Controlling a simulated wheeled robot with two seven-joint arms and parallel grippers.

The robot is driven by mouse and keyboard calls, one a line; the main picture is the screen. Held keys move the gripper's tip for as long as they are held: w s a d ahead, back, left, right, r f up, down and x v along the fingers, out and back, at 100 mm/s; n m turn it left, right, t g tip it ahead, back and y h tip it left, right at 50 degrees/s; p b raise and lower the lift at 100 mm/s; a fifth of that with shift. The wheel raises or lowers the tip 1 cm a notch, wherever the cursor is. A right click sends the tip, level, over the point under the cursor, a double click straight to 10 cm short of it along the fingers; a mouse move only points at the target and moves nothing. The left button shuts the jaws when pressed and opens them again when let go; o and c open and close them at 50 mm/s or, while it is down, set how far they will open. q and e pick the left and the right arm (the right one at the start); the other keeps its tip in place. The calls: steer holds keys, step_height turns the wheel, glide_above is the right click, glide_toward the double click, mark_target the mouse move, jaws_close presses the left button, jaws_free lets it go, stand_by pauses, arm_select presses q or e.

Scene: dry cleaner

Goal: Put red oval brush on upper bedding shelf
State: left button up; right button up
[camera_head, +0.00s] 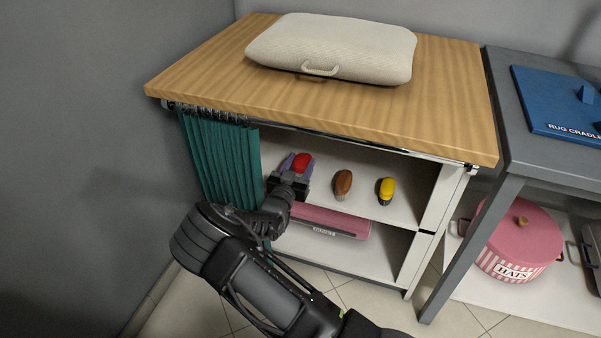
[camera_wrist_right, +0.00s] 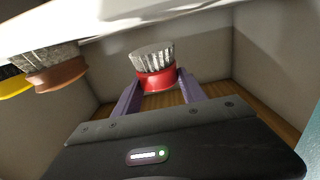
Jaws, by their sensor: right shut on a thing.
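The red oval brush (camera_head: 302,161) is between the purple fingers of my right gripper (camera_head: 296,167), inside the cabinet at the upper shelf (camera_head: 365,207). In the right wrist view the red brush (camera_wrist_right: 157,80) has pale bristles and sits between the two fingers (camera_wrist_right: 160,92); my right gripper is shut on it. That view looks inverted, with the bristles toward the white shelf board (camera_wrist_right: 150,22). I cannot tell whether they touch the board. My left gripper is not in view.
A brown brush (camera_head: 343,183) and a yellow brush (camera_head: 387,190) stand to the right on the upper shelf. A teal curtain (camera_head: 220,160) hangs at the left. A pink case (camera_head: 330,220) lies on the lower shelf. The wooden top (camera_head: 220,75) overhangs the opening.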

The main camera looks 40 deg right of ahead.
mark_target(299, 175)
steer(key=shift+f+b, duration=0.45)
steer(key=shift+f, duration=1.15)
steer(key=shift+f, duration=0.15)
steer(key=o, duration=1.4)
